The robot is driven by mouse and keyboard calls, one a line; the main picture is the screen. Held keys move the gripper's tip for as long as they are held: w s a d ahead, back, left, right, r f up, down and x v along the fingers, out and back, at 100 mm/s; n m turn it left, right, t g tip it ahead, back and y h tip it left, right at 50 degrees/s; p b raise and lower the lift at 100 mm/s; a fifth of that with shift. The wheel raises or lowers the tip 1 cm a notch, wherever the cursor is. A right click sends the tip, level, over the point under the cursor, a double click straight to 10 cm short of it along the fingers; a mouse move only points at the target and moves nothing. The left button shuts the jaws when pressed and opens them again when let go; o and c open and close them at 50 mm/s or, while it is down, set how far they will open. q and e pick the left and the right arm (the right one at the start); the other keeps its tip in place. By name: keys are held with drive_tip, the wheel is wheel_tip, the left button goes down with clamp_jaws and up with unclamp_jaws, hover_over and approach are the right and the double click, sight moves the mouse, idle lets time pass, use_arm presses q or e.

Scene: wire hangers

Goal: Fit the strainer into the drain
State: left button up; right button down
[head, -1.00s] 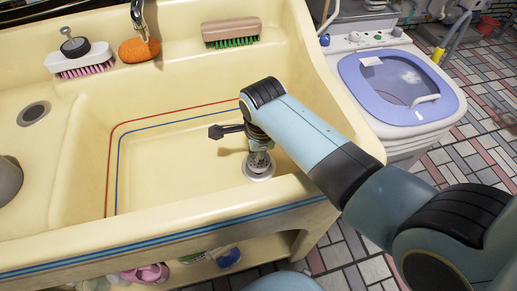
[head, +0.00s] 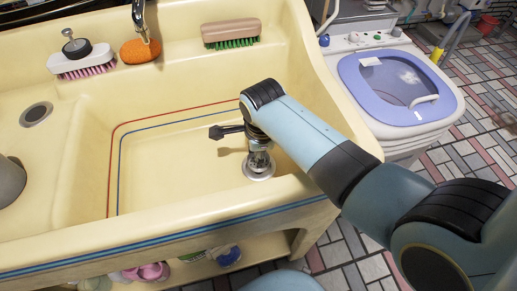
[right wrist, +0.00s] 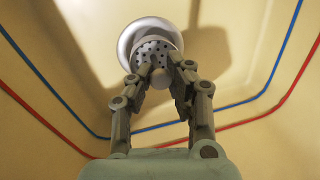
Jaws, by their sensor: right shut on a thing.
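The drain (head: 258,173) is a pale metal ring in the sink floor, near the front right corner. It also shows in the right wrist view as a round white rim (right wrist: 131,38). The strainer (right wrist: 154,48) is a grey perforated disc overlapping the drain's opening, lying toward the gripper side of the rim. I cannot tell whether it touches the drain or hovers just above it. My right gripper (right wrist: 168,72) is shut on the strainer, its fingertips at the strainer's near side. In the head view, my right gripper (head: 259,155) points down over the drain. My left gripper is out of view.
The cream sink (head: 165,165) has raised walls around the basin. A green-bristled brush (head: 231,33), an orange sponge (head: 140,50) and a white brush (head: 80,62) lie on its back ledge. A washing machine (head: 400,85) stands right. The basin's left is clear.

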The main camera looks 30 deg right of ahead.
sight(260, 171)
idle(0.7)
drive_tip(key=shift+f+b, duration=0.95)
drive_tip(key=shift+f, duration=0.9)
drive_tip(key=c, duration=1.2)
unclamp_jaws()
wheel_tip(260, 171, up, 12)
drive_tip(key=s, duration=0.2)
drive_tip(key=shift+a, duration=0.35)
drive_tip(key=shift+s+f, duration=0.1)
